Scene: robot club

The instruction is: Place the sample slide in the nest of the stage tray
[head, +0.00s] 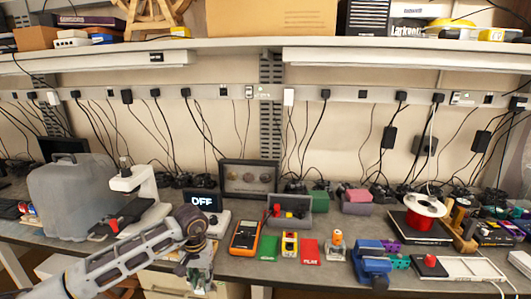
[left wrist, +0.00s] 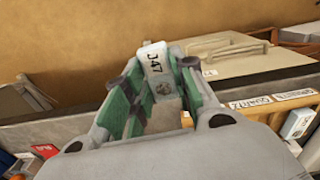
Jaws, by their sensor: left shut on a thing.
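My left gripper (head: 200,277) is low at the bench's front edge, right of the white microscope (head: 140,190). In the left wrist view its green-padded fingers (left wrist: 160,95) are shut on the sample slide (left wrist: 154,60), a small pale piece with dark characters on its white end. That end sticks out past the fingertips; the rest is partly hidden between them. The microscope stands upright on the bench with a red part (head: 112,225) near its base. I cannot clearly make out the stage tray or its nest. My right gripper is not in view.
A grey case (head: 72,195) stands left of the microscope. A small display (head: 203,201) and an orange multimeter (head: 244,236) are near my left gripper. Several small items crowd the bench's right. The left wrist view shows labelled compartments (left wrist: 265,103) beyond the fingers.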

